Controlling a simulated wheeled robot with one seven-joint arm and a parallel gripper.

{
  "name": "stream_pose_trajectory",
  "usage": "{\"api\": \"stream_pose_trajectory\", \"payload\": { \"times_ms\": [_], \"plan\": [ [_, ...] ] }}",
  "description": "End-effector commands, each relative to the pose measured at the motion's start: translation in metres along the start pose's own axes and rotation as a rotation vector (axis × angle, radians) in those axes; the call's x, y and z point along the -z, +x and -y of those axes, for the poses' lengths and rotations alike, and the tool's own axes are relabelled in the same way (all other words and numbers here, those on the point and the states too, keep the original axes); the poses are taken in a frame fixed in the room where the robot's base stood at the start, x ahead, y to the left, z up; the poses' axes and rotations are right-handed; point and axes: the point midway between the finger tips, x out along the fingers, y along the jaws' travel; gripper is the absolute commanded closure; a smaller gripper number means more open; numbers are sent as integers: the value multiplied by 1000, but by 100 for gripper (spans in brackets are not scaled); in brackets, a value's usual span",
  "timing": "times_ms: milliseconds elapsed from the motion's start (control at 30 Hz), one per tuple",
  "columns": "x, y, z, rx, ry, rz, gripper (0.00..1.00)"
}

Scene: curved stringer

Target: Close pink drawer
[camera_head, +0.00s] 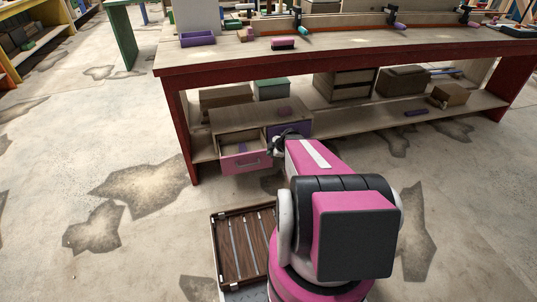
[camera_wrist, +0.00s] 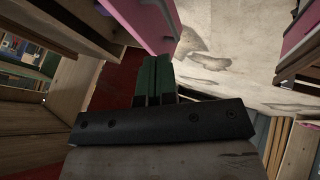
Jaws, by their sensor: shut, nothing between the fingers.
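The pink drawer (camera_head: 240,164) is pulled out of the left side of a small wooden drawer unit (camera_head: 240,115) on the low shelf. Its pink front has a grey handle (camera_head: 247,163), and a small purple item (camera_head: 241,147) lies inside. My gripper (camera_head: 279,145) is just right of the open drawer, in front of the unit's purple drawer (camera_head: 277,129), partly hidden by my arm. In the wrist view my gripper's dark fingers (camera_wrist: 154,70) are together and empty. A pink panel (camera_wrist: 148,20), seemingly the drawer front, is close to the fingertips; contact cannot be told.
A red-legged workbench (camera_head: 350,55) stands over the shelf, its left front leg (camera_head: 184,130) left of the drawer. Wooden boxes (camera_head: 345,84) and a green box (camera_head: 271,89) stand behind and right. Concrete floor (camera_head: 130,150) is clear at left.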

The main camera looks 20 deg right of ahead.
Motion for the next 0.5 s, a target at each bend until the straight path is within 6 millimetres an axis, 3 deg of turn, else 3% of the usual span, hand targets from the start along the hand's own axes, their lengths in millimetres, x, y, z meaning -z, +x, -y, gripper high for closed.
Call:
{"api": "stream_pose_trajectory", "payload": {
  "times_ms": [500],
  "plan": [
    [-1, 90, -1, 2, 1, 0, 100]
  ]
}}
